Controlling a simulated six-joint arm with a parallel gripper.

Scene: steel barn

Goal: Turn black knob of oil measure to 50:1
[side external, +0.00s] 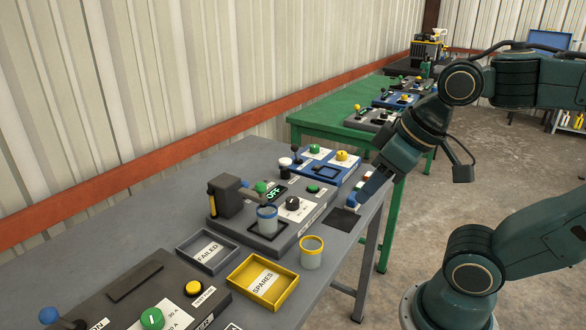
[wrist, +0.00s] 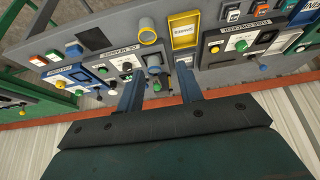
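The oil measure appears to be the grey box (side external: 235,224) in the middle of the grey table, with an OFF display. Its black knob (side external: 292,203) stands on a white label; the mark it points to is too small to read. A blue-rimmed cup (side external: 267,220) stands in the box's front bay. My gripper (side external: 371,188) is above and to the right of the box, apart from the knob. In the wrist view my gripper (wrist: 158,86) has its two fingers wide apart with nothing held. The box (wrist: 112,60) lies beyond them, partly hidden by a finger.
A yellow-rimmed cup (side external: 312,253), a yellow SPARES tray (side external: 235,281) and a grey FAILED tray (side external: 188,240) stand nearby. A blue panel (side external: 345,174) is behind. Another control box (side external: 205,310) is at the front left. The corrugated wall (side external: 100,95) runs along the table.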

